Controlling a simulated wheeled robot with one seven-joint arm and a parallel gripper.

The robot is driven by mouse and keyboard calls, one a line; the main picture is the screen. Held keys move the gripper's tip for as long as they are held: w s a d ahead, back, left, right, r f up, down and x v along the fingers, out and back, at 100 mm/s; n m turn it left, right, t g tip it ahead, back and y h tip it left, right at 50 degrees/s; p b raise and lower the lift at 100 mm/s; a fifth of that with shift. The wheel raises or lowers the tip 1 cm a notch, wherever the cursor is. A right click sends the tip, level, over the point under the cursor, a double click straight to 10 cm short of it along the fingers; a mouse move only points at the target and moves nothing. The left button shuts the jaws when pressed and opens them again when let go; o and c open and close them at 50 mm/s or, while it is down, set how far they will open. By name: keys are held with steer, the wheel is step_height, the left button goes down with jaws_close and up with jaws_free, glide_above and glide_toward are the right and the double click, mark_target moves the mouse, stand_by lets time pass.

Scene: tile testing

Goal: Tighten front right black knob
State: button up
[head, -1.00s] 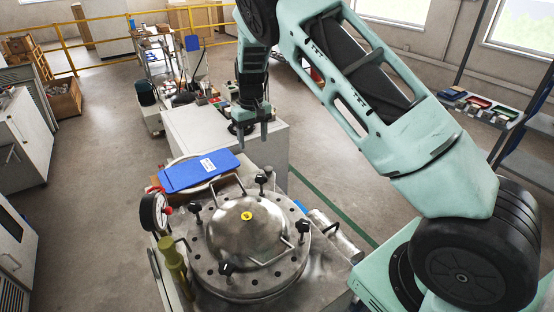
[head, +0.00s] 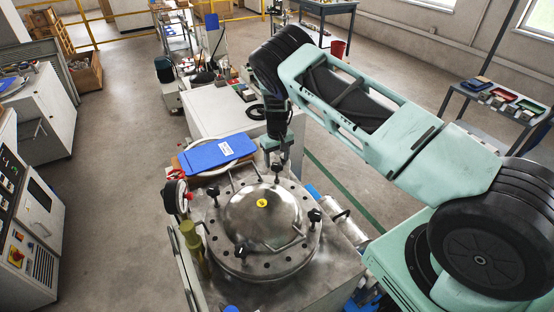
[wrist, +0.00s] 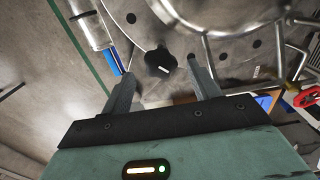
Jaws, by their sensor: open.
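A round metal vessel lid (head: 262,262) with a domed top carries several black knobs around its rim: one at the back (head: 276,169), one at the right (head: 314,215), one at the left (head: 213,188) and one at the front (head: 241,250). Which is the front right one, I cannot tell for sure. My gripper (head: 276,156) points down, just above the back knob. In the wrist view, my gripper (wrist: 160,68) is open, its two fingers apart, with one black lobed knob (wrist: 160,62) framed between and beyond the tips. I see no contact.
A blue clipboard-like panel (head: 218,153) lies left of my gripper. A pressure gauge (head: 174,197) stands at the lid's left. A metal cylinder (head: 342,224) lies right of the lid. A white cabinet (head: 205,110) stands behind.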

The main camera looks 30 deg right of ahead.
mark_target(276, 167)
steer(key=shift+f+p, duration=0.3)
steer(key=shift+f, duration=1.15)
steer(key=c, duration=1)
